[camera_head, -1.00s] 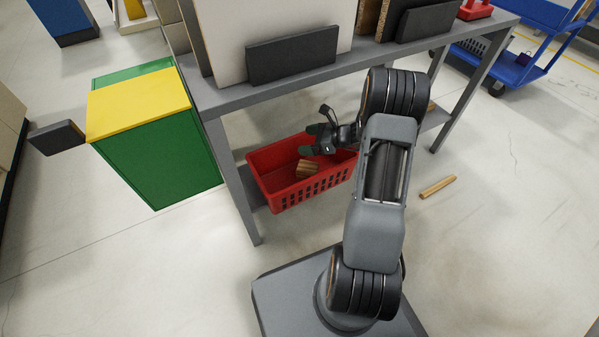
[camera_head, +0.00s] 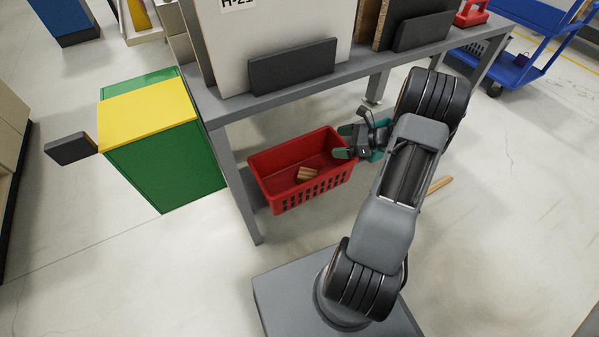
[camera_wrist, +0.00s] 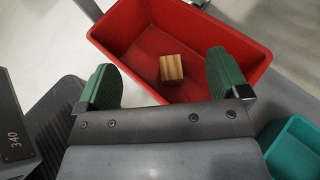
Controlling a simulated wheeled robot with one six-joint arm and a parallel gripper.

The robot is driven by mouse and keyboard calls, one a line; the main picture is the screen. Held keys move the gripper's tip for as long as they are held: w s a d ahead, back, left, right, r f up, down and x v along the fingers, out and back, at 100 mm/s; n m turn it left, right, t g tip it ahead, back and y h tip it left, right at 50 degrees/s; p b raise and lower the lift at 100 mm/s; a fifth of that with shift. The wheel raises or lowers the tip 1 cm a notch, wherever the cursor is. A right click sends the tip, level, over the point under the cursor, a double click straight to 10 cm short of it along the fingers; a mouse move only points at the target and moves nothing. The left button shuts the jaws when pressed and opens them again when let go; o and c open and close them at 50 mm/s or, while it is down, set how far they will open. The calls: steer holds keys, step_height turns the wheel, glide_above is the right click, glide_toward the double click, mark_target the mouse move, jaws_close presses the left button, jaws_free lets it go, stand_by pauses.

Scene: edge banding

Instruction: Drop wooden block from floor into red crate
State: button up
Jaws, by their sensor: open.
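A longer wooden piece (camera_head: 440,184) lies on the floor to the right, partly hidden by my arm.
The grey table (camera_head: 290,88) rises over the back of the crate, with panels standing on it. A green bin with a yellow lid (camera_head: 148,112) stands at the left. A blue cart (camera_head: 530,65) is at the upper right. The floor on the right is open.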

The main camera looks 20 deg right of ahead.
steer(key=shift+v, duration=1.1)
